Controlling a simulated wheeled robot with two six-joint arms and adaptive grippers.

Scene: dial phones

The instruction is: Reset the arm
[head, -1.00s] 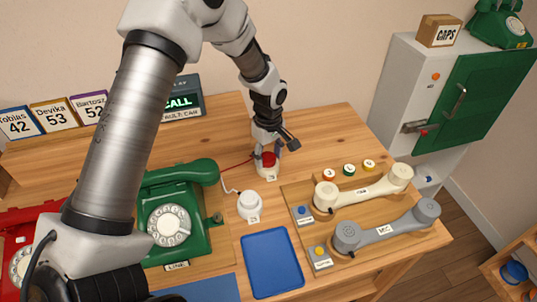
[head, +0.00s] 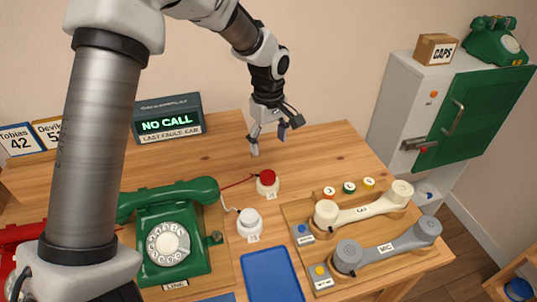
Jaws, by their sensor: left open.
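My left arm comes in from the left and reaches across the table. Its gripper (head: 270,145) is open and empty, raised above the back of the wooden table (head: 190,165), behind the red-capped part (head: 267,178). It is apart from that part. A small blue-purple patch shows at the gripper's fingers; I cannot tell what it is. My right gripper is not in view.
A green dial phone (head: 172,235) stands left of a white-capped part (head: 249,222). A blue tray (head: 270,275) lies in front. Cream (head: 365,205) and grey handsets (head: 390,248) rest on a board at right. The display (head: 168,122) reads "NO CALL". A cabinet (head: 410,95) stands at right.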

